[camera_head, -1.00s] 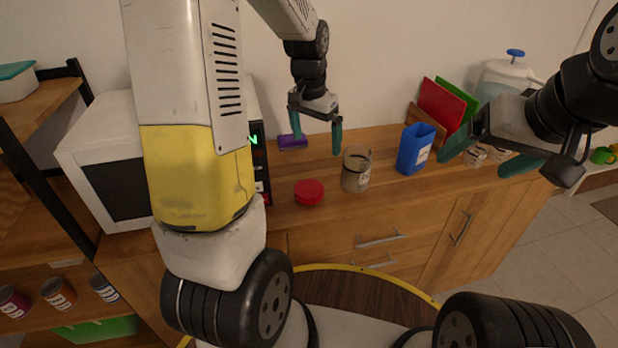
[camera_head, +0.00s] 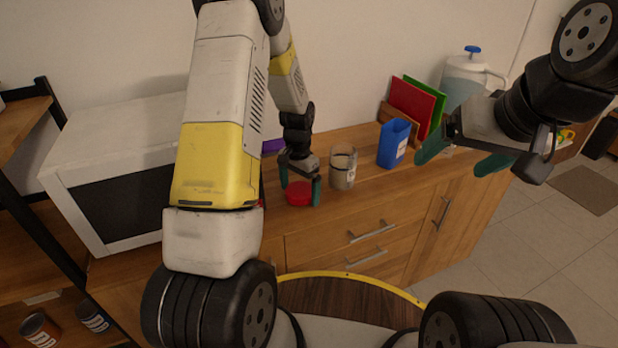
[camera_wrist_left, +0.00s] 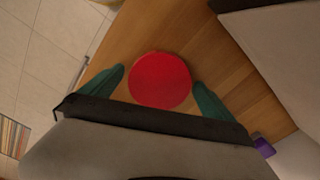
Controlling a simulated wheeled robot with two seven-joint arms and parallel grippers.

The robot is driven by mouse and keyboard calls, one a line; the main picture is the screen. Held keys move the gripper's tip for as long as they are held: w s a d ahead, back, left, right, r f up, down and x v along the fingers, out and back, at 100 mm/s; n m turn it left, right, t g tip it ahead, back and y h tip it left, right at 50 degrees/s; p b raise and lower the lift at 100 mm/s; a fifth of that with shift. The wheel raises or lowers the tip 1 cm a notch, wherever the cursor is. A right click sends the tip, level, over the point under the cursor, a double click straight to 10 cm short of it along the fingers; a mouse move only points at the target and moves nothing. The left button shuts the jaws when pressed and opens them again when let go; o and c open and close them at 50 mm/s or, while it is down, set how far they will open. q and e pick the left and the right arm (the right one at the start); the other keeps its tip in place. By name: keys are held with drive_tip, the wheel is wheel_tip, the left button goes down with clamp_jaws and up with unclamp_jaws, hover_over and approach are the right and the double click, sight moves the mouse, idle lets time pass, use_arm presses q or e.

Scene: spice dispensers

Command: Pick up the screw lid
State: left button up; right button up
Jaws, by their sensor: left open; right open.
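The screw lid (camera_head: 299,193) is a round red disc lying flat on the wooden counter, left of the glass jar. In the left wrist view the red lid (camera_wrist_left: 160,80) lies between the two green fingers. My left gripper (camera_head: 301,190) is open and straddles the lid from above, one finger on each side; it also shows in the left wrist view (camera_wrist_left: 160,98). Small gaps show between the lid and the fingers there. My right gripper (camera_head: 462,160) is open and empty, in the air at the right in front of the counter.
A glass jar (camera_head: 343,168) with a label stands just right of the lid. A blue container (camera_head: 394,144) and red and green boards (camera_head: 411,102) stand further right. A white microwave (camera_head: 120,170) is at the left. A purple item (camera_head: 273,146) lies behind.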

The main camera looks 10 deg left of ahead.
use_arm(q)
drive_tip(key=shift+f, duration=0.25)
drive_tip(key=c, duration=1.5)
drive_tip(key=shift+r, duration=0.15)
